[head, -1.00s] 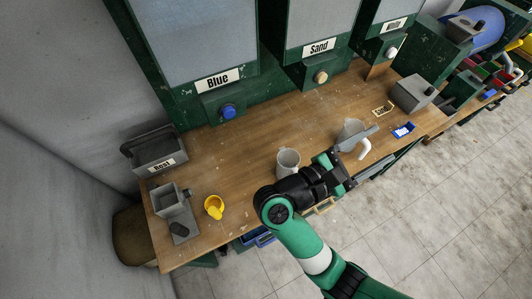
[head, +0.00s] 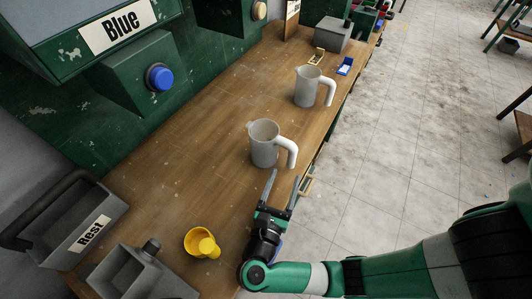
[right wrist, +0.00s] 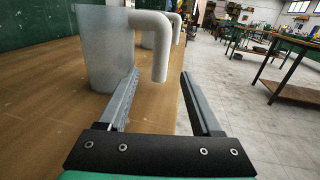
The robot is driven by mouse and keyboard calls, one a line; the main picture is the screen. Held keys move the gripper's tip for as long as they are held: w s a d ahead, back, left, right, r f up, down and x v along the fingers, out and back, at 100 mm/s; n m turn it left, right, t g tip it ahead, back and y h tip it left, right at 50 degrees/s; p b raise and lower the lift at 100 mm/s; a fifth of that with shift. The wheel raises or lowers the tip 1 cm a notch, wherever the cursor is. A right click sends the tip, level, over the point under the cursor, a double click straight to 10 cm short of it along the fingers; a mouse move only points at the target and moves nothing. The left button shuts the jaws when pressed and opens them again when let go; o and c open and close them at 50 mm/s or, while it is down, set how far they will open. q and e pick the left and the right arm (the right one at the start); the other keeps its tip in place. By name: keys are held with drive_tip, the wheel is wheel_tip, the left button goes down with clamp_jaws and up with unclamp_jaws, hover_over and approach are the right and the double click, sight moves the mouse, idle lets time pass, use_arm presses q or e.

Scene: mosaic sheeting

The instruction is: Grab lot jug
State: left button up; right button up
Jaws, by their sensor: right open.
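A grey jug (head: 262,146) with a white handle stands upright on the wooden bench, near the front edge. A second, similar jug (head: 308,90) stands farther along the bench. I cannot tell from any label which is the lot jug. My right gripper (head: 285,175) is open and empty, its fingers pointing at the handle side of the nearer jug. In the right wrist view the nearer jug (right wrist: 101,50) is at the left, and its handle (right wrist: 159,55) hangs ahead between the two fingers, seemingly apart from them. My left gripper is not in view.
A yellow cup (head: 200,243) stands at the near end beside a grey box (head: 135,275) and the grey Rest bin (head: 70,225). The green Blue dispenser with its blue button (head: 160,78) is behind. A blue item (head: 345,66) lies beyond the far jug.

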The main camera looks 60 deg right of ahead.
sight(290, 163)
drive_tip(key=shift+d, duration=0.85)
drive_tip(key=shift+w+d, duration=0.3)
drive_tip(key=shift+d, duration=0.05)
drive_tip(key=d+b, duration=0.1)
drive_tip(key=d, duration=0.4)
drive_tip(key=shift+w+d, duration=0.15)
drive_tip(key=shift+c, duration=0.3)
clamp_jaws()
